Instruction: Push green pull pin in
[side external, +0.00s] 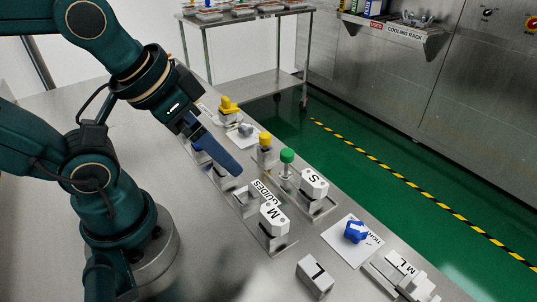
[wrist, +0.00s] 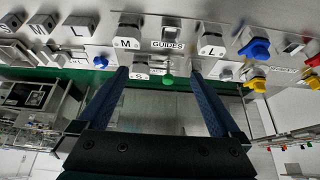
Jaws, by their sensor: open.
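The green pull pin (side external: 287,156) has a round green knob on a short light stem. It stands upright on a plate beside the white S block (side external: 314,183). In the wrist view the green knob (wrist: 168,78) shows between the two fingers, past the GUIDES label. My gripper (side external: 226,163) is to the left of the pin in the side view, its fingers slanting down, apart from the pin. In the wrist view the fingers of my gripper (wrist: 160,74) are wide apart with nothing held between them. How deep the stem sits cannot be told.
The white M block (side external: 273,218) and another white block (side external: 315,277) stand nearer the camera. A blue knob (side external: 355,232) sits on a white plate to the right. Yellow knobs (side external: 265,140) stand behind the pin. Bare steel table lies at front left.

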